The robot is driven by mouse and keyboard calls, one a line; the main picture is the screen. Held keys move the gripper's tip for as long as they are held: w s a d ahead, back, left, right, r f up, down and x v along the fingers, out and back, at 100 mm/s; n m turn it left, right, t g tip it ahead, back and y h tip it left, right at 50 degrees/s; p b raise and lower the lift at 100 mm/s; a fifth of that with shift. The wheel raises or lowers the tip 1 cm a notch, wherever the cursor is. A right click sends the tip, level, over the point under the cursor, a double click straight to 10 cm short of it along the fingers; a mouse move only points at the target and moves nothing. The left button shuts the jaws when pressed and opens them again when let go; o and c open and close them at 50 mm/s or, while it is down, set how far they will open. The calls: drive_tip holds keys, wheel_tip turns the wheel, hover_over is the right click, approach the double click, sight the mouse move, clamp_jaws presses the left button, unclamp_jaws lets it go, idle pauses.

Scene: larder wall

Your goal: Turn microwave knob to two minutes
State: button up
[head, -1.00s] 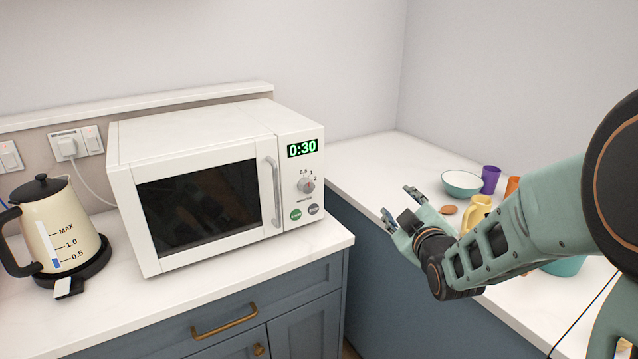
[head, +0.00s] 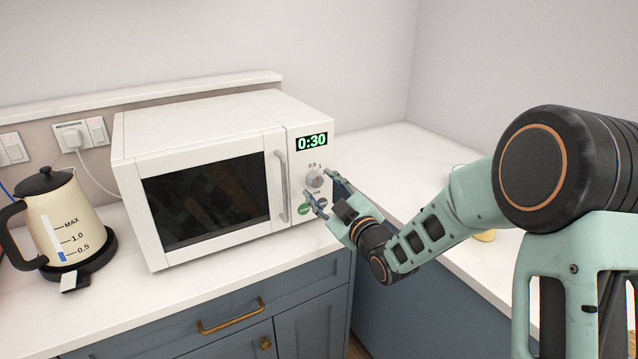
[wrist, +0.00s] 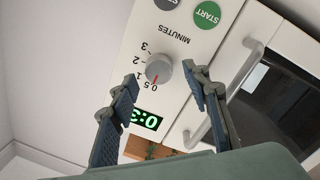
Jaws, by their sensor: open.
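The white microwave (head: 215,140) stands on the left counter with its door shut. Its green display (head: 312,141) reads 0:30. The grey knob (head: 315,179) sits below the display, and it also shows in the wrist view (wrist: 158,68), where its red mark points near the 0.5 and 1 on the minutes dial. My gripper (head: 322,190) is open and empty in front of the control panel. In the wrist view my gripper (wrist: 160,88) has its two fingers apart, with the knob showing beyond and between their tips. I cannot tell how far the fingertips are from the knob.
The vertical door handle (head: 282,185) is just left of the panel. A green START button (wrist: 207,14) and a grey button (wrist: 167,4) lie beside the dial. A cream kettle (head: 60,220) stands far left. The right counter (head: 385,160) is mostly clear near the microwave.

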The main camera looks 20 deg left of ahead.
drive_tip(key=shift+x, duration=0.85)
drive_tip(key=c, duration=1.2)
drive_tip(key=shift+o, duration=0.2)
